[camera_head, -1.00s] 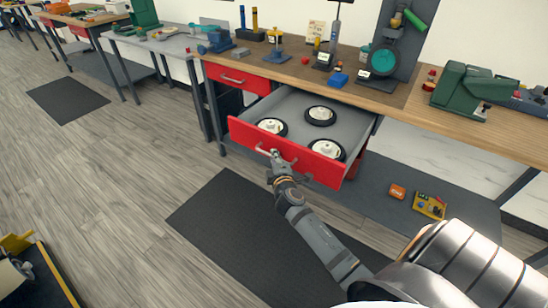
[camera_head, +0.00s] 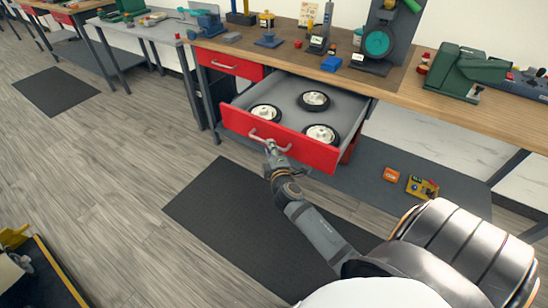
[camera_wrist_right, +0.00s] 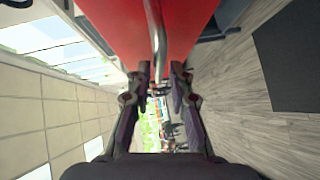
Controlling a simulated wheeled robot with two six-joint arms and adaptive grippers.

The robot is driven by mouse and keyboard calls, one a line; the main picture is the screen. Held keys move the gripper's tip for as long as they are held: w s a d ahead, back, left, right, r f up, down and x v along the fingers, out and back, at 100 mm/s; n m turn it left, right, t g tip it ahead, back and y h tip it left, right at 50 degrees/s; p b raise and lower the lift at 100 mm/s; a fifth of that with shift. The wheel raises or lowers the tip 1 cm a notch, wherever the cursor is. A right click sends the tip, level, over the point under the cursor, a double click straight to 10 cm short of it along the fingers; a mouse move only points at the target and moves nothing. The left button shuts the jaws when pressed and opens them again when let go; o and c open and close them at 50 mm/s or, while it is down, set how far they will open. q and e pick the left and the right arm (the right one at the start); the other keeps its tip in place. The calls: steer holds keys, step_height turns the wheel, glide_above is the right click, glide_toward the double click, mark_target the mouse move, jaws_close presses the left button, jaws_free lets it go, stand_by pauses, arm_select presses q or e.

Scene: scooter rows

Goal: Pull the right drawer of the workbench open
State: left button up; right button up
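The workbench's right drawer (camera_head: 320,158) has a red front and a grey inside, and stands pulled well out. Several black-tyred wheels with pale hubs (camera_head: 314,100) lie in it. Its silver bar handle (camera_head: 284,148) runs across the front; the bar also shows in the right wrist view (camera_wrist_right: 156,32). My right gripper (camera_head: 270,147) is at this handle. In the right wrist view my right gripper (camera_wrist_right: 160,72) has its two fingers apart, one on each side of the bar, with small gaps visible. My left gripper is not in view.
A shut red left drawer (camera_head: 228,63) sits beside the open one. The wooden bench top (camera_head: 310,60) carries tools and a green machine (camera_head: 462,72). A lower grey shelf (camera_head: 360,180) holds small parts. A dark mat (camera_head: 215,205) lies on the floor before the bench.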

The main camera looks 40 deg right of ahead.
steer(key=v, duration=0.8)
steer(key=shift+s, duration=0.4)
steer(key=shift+a+r, duration=0.1)
steer(key=s+a+f+m+g+y+p, duration=0.1)
steer(key=s+f+m+g+y+p, duration=0.2)
steer(key=f, duration=0.9)
steer(key=s+a+f+m+g+p, duration=0.1)
steer(key=s+f+g+p, duration=0.2)
steer(key=f, duration=1)
steer(key=s+f+m+g+p, duration=0.1)
steer(key=s+f, duration=0.4)
steer(key=s, duration=0.5)
steer(key=s+f+m+g+y+p, duration=0.1)
steer(key=s+f+m+g, duration=0.3)
steer(key=s, duration=0.6)
steer(key=s+f+m+g+y+p, duration=0.1)
steer(key=s+f+m+g+p, duration=0.1)
steer(key=s+f, duration=0.5)
steer(key=s+g, duration=0.1)
steer(key=s, duration=0.3)
steer(key=shift+a+m, duration=0.4)
